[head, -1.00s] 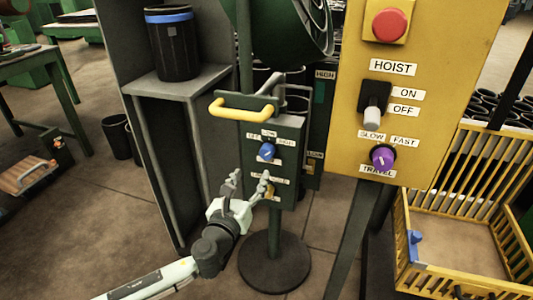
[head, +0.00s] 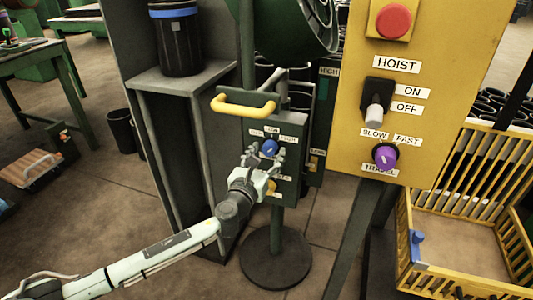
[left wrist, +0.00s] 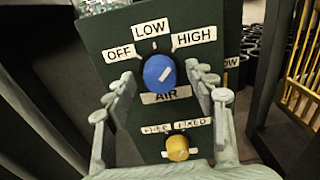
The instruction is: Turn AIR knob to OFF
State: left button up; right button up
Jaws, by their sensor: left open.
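The AIR knob (left wrist: 160,74) is a round blue knob on a dark green control panel (left wrist: 115,35). Labels OFF (left wrist: 120,53), LOW (left wrist: 150,30) and HIGH (left wrist: 194,37) fan out above it. Its white mark slants up and right, towards HIGH. In the head view the knob (head: 270,147) shows just above my left gripper (head: 266,157). My left gripper (left wrist: 164,84) is open, with one finger on each side of the knob in the left wrist view. I cannot tell whether the fingers touch it. My right gripper is in neither view.
A yellow knob (left wrist: 177,147) sits below on the same panel. A yellow handle (head: 245,105) juts out above the panel. A yellow HOIST box (head: 440,100) with a red button and purple knob stands to the right. A grey shelf (head: 185,80) with a black bin stands left.

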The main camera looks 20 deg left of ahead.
pick_arm(q)
jog(key=shift+c, duration=1.1)
jog(key=c, duration=0.9)
jog(key=shift+c, duration=0.2)
